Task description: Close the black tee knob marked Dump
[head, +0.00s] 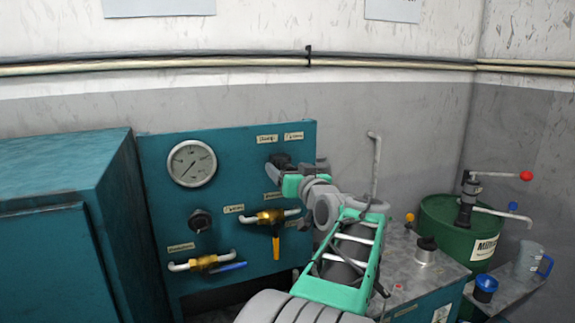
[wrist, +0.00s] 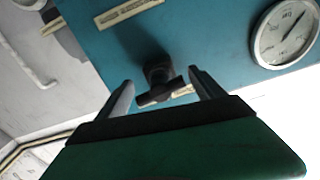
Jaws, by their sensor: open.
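The black tee knob (wrist: 158,85) sticks out of the teal panel (wrist: 215,30) in the wrist view, its crossbar slightly tilted. My gripper (wrist: 162,94) is open, with one finger on each side of the knob. I see no clear contact between the fingers and the crossbar. In the head view my gripper (head: 295,172) is up against the upper right of the panel, and the knob (head: 280,159) shows only as a dark bit behind it. Small labels (head: 267,139) sit above it; their print is too small to read surely.
The panel also bears a pressure gauge (head: 192,163), another black knob (head: 200,220), a yellow-handled valve (head: 276,238) below my gripper and a blue-handled valve (head: 206,263). A teal cabinet (head: 62,190) stands left. A green drum (head: 452,235) with a red-tipped lever stands right.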

